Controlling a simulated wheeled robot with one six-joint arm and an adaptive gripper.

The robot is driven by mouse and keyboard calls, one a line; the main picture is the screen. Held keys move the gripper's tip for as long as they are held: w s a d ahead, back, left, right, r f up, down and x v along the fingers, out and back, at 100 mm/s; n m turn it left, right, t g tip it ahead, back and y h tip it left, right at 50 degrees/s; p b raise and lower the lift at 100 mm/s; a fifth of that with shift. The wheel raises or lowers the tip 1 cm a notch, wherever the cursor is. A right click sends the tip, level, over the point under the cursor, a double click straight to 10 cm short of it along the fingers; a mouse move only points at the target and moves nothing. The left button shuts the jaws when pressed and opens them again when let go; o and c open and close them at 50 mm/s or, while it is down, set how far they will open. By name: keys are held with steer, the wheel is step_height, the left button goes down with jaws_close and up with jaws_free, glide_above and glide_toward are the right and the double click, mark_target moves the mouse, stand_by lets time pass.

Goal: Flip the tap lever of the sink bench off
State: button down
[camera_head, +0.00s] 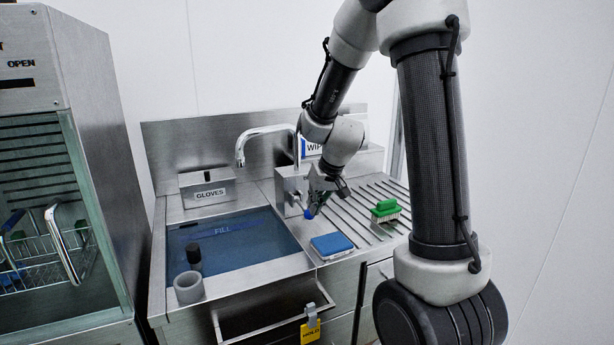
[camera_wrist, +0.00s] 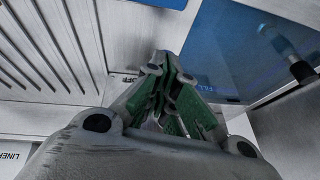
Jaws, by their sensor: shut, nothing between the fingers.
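The sink bench (camera_head: 190,312) carries a chrome tap with a curved spout (camera_head: 262,131) over the blue-filled basin (camera_head: 232,240). A steel tap block (camera_head: 289,187) stands at the basin's right edge. My gripper (camera_head: 315,207) is just right of this block, pointing down, shut and empty. A small blue piece (camera_head: 308,214) shows at its fingertips; it may be the lever's end, but I cannot tell whether they touch. In the wrist view, my gripper's green-padded fingers (camera_wrist: 167,80) are together, beside a partly hidden OFF marking (camera_wrist: 128,77). The lever's position is unclear there.
A blue pad (camera_head: 331,246) and a green-backed brush (camera_head: 386,210) lie on the ribbed drainboard to the right. A grey ring (camera_head: 188,287) sits at the basin's front left corner. A washer cabinet with a basket (camera_head: 45,262) stands left. An open drawer is below.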

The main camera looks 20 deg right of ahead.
steer(key=f, duration=0.3)
steer(key=shift+s, duration=0.3)
steer(key=shift+w+f, duration=0.1)
steer(key=shift+f, duration=1.3)
